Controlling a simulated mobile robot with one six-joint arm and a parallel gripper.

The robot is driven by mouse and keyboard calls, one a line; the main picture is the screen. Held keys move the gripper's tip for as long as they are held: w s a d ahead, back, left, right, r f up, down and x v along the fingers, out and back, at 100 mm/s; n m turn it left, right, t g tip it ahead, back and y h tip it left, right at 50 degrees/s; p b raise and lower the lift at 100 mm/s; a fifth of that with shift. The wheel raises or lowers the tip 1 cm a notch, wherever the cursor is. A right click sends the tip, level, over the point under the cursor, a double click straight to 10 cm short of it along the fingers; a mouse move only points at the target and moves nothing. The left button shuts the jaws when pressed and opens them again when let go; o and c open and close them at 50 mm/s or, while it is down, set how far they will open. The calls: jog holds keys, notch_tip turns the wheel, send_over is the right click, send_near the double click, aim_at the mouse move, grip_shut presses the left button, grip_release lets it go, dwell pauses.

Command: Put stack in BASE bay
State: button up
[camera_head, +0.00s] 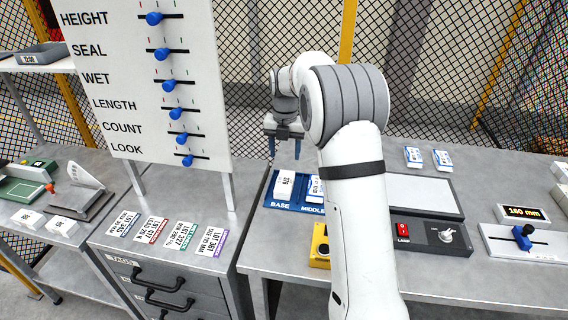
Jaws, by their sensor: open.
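My gripper (285,148) is open, its two blue fingers pointing down and apart, with nothing seen between them. It shows above and behind the blue tray (281,206), in the air. The tray has bays marked BASE and MIDDLE; any part further right is hidden behind my arm. A white stack with dark print (284,184) sits in the BASE bay. A second white stack with blue marks (315,188) sits in the MIDDLE bay, partly hidden by my arm. Two white-and-blue cards or packs (413,157) (442,160) lie at the back right of the bench.
A white slider board (150,85) stands at left. Tags (165,232) lie on the drawer cabinet (165,275). A yellow box (320,246) is in front of the tray. A lamp control panel (430,237), a 160 mm display (523,213) and a slider gauge (525,243) occupy the right.

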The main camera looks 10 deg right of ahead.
jog(key=s+r+m+t, duration=0.1)
jog(key=s+r+m, duration=0.3)
jog(key=s+m, duration=0.35)
jog(key=s+r+m, duration=0.4)
jog(key=s+m, duration=0.3)
jog(key=s, duration=0.2)
jog(key=s+f+m+t, duration=0.2)
jog(key=s+m, duration=1.5)
jog(key=s, duration=0.2)
jog(key=shift+s+f, duration=0.25)
jog(key=shift+f, duration=0.15)
jog(key=shift+a, duration=0.1)
